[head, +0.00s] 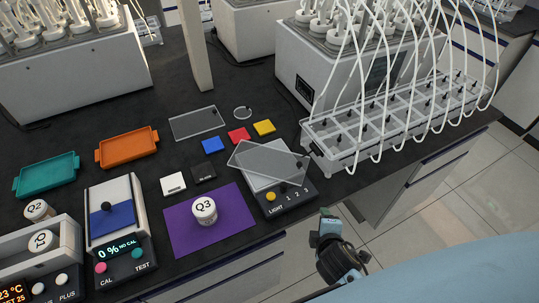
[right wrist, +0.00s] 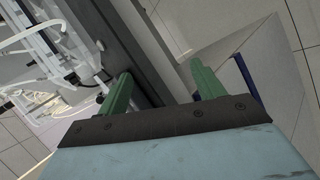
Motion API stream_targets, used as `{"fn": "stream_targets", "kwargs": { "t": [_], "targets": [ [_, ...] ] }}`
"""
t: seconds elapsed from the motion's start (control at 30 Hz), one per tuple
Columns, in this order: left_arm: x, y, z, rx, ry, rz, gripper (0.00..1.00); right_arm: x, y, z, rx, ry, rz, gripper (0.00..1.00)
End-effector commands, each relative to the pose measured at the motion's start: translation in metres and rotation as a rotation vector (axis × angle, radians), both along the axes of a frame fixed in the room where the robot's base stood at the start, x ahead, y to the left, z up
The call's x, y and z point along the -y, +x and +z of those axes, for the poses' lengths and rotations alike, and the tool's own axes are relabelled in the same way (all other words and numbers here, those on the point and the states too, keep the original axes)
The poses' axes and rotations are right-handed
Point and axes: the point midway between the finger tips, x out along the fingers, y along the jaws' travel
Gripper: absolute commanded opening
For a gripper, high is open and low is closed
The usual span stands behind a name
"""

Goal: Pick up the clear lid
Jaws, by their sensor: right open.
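A clear rectangular plate (head: 268,160) lies askew on top of the light box (head: 290,197), overhanging its edges. A second clear plate (head: 197,122) lies flat on the dark bench farther back, and a small clear round piece (head: 243,112) lies to its right. Which of these is the clear lid I cannot tell for certain. My right gripper (head: 329,224), with green fingers, is in front of the bench edge, right of and nearer than the light box. In the right wrist view the gripper (right wrist: 162,88) is open and empty. My left gripper is not in view.
A purple mat (head: 182,237) holds a white jar (head: 204,211) marked Q3. Small blue (head: 213,145), red (head: 239,134) and yellow (head: 264,128) pieces lie behind the light box. A reactor unit with white hoses and a bottle rack (head: 345,150) stands at right. Orange (head: 127,147) and teal (head: 46,175) trays lie left.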

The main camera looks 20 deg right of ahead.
Motion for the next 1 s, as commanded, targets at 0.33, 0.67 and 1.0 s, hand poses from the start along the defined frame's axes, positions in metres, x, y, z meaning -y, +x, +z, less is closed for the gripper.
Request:
{"fn": "stream_targets", "kwargs": {
  "t": [0.33, 0.67, 1.0],
  "targets": [
    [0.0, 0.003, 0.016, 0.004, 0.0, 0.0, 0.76, 0.001, 0.041, 0.075, 0.057, -0.696, 0.456, 0.68],
    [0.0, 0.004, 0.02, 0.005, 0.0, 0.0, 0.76, -0.006, 0.066, 0.083, 0.043, -0.958, 0.634, 0.68],
    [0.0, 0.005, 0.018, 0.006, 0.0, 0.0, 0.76, 0.01, 0.118, 0.064, 0.042, -0.952, 0.631, 0.68]
  ]
}}
